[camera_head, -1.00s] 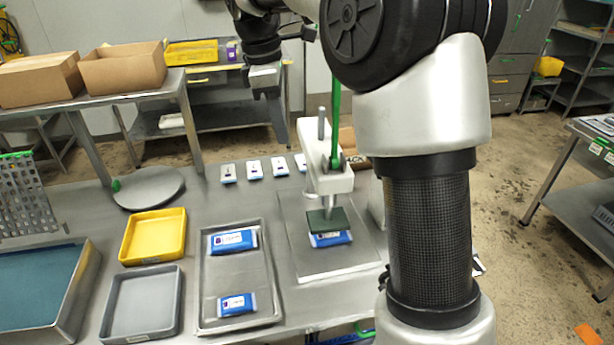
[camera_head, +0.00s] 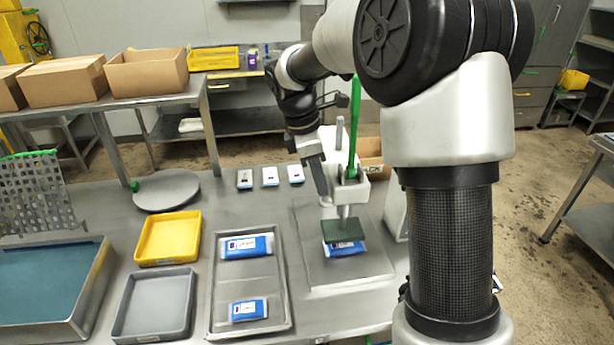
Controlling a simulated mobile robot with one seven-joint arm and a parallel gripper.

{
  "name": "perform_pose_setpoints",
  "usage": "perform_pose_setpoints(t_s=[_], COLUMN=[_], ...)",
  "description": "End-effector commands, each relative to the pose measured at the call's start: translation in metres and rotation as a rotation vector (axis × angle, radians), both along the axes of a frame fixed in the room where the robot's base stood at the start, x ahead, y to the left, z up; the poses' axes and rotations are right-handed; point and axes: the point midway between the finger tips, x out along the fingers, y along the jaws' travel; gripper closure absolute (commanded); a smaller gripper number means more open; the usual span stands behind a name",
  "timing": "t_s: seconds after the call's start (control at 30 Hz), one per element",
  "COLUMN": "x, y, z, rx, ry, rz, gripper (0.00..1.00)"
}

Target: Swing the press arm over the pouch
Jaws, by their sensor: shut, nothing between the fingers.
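The press arm (camera_head: 352,196) is a white head with a green lever (camera_head: 355,130) and a dark green pad (camera_head: 343,230) below it. The pad is above a blue pouch (camera_head: 358,247) on the grey press plate (camera_head: 330,275), covering part of it from view; I cannot tell whether they touch. My gripper (camera_head: 323,192) is shut and empty, pointing down at the left side of the press head, close to it; contact cannot be told.
A grey tray (camera_head: 284,300) with two blue pouches lies left of the plate. A yellow tray (camera_head: 165,240), a grey bin (camera_head: 150,308) and a round disc (camera_head: 170,190) are further left. Several small packs (camera_head: 270,176) lie behind. Cardboard boxes (camera_head: 145,72) stand on a shelf.

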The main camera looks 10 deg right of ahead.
Motion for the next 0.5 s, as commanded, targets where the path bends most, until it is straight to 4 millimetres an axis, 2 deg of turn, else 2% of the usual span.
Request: perform_pose_setpoints(t_s=[0.5], x=[-0.0018], y=[-0.0104], z=[0.001], rx=[0.0], ry=[0.001], rz=[0.0], gripper=[1.0])
